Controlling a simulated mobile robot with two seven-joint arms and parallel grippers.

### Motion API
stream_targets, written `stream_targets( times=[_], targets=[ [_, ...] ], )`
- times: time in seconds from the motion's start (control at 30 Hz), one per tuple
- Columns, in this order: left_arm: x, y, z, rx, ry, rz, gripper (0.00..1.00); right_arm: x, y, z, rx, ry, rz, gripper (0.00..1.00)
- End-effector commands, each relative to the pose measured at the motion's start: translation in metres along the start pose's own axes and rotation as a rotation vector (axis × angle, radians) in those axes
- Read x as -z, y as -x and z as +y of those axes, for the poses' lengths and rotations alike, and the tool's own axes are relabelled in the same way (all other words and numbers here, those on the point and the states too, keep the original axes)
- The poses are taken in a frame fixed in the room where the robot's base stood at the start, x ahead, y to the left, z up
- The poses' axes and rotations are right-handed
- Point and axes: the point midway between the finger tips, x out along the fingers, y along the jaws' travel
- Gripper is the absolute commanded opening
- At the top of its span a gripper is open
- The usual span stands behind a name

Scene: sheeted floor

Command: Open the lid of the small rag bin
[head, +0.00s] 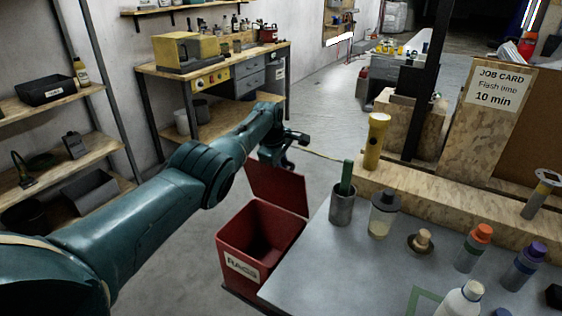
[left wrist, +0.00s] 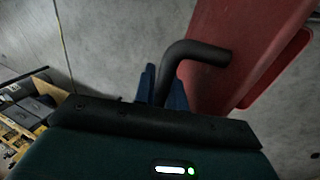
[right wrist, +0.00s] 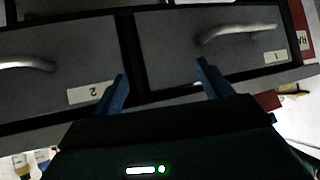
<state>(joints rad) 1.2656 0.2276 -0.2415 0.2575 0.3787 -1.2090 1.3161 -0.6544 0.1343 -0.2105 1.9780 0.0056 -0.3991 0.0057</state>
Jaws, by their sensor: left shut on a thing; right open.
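The red rag bin (head: 232,240), labelled RAGS, stands on the floor beside the grey bench. Its lid (head: 277,186) stands raised at the bin's back edge, and the bin's dark inside shows. My left gripper (head: 300,150) is behind the top of the lid. In the left wrist view the gripper (left wrist: 162,88) is shut on the black bent handle (left wrist: 200,52) of the red lid (left wrist: 230,75). My right gripper (right wrist: 165,82) is open and empty in front of grey drawers; it is not in the head view.
The grey bench (head: 330,275) borders the bin on the right, with a metal cup (head: 343,207), jar (head: 383,215) and several bottles. The drawers (right wrist: 70,55) carry metal handles. A wooden workbench (head: 215,65) stands at the back. Floor left of the bin is clear.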

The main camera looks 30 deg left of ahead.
Motion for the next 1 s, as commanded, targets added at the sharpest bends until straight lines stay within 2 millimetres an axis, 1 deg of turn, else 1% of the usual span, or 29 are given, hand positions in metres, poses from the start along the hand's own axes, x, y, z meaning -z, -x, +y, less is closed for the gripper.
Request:
stream_targets(
  times=[0.53, 0.57, 0.63, 1.0],
  targets=[
    [0.0018, -0.0012, -0.0033, 0.014, 0.001, 0.004, 0.00, -0.0002, 0.0010, 0.0007, 0.000, 0.004, -0.002, 0.78],
    [0.0017, -0.0012, -0.0033, 0.014, 0.001, 0.004, 0.15, -0.0003, 0.0011, 0.0007, 0.000, 0.004, -0.003, 0.78],
    [0.0015, -0.0011, -0.0031, 0.014, 0.001, 0.003, 0.20, -0.0009, 0.0014, 0.0007, 0.000, 0.004, -0.004, 0.78],
    [0.0002, 0.0016, -0.0008, 0.009, 0.000, 0.001, 0.21, -0.0017, 0.0022, 0.0001, 0.001, 0.004, -0.005, 0.78]
  ],
)
